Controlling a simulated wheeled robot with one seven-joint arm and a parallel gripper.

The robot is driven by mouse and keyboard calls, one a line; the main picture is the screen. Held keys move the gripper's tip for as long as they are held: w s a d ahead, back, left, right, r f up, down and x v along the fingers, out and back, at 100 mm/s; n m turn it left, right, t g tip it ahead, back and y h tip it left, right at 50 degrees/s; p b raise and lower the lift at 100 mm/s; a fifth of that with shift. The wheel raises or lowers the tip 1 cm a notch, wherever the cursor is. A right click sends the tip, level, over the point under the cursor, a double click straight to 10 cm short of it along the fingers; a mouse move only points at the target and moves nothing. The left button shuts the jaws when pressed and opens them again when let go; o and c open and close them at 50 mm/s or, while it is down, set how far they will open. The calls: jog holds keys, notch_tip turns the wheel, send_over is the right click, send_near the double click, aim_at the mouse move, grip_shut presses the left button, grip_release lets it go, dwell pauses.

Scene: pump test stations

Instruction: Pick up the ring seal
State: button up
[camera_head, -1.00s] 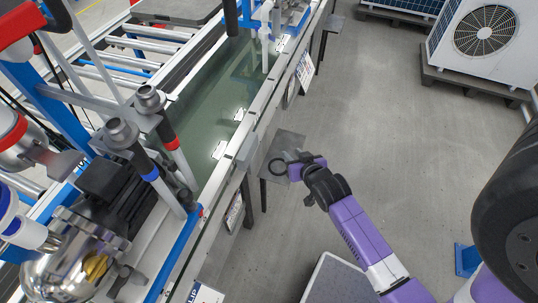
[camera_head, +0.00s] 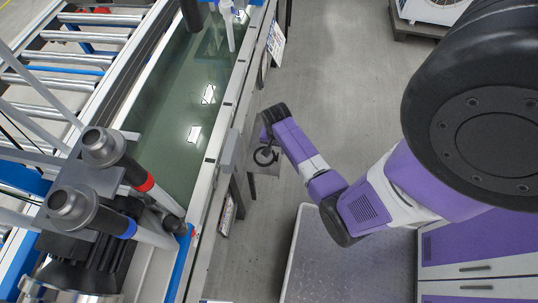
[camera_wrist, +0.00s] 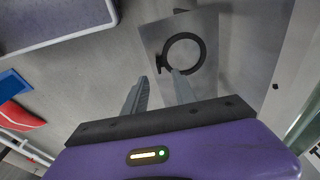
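The ring seal is a black ring (camera_head: 257,157) on a small grey plate beside the test bench. In the wrist view the ring seal (camera_wrist: 203,51) lies on the same plate (camera_wrist: 152,35), with a small dark piece at its left edge. My gripper (camera_wrist: 158,88) is open and empty, its two grey fingers apart. I cannot tell the height gap. In the head view my gripper is partly hidden by my wrist, close to the ring.
The bench with a green-tinted water tank (camera_head: 185,105) runs along the left, its edge close to the plate. Pipe fittings (camera_head: 104,147) stand at the lower left. Grey floor (camera_head: 345,75) is open to the right. A white outdoor unit (camera_head: 432,10) is at the back right.

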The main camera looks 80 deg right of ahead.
jog(key=f, duration=0.4)
jog(key=d+f+b, duration=0.1)
jog(key=f, duration=0.1)
jog(key=shift+s+f, duration=0.1)
jog(key=shift+f, duration=0.25)
grip_shut()
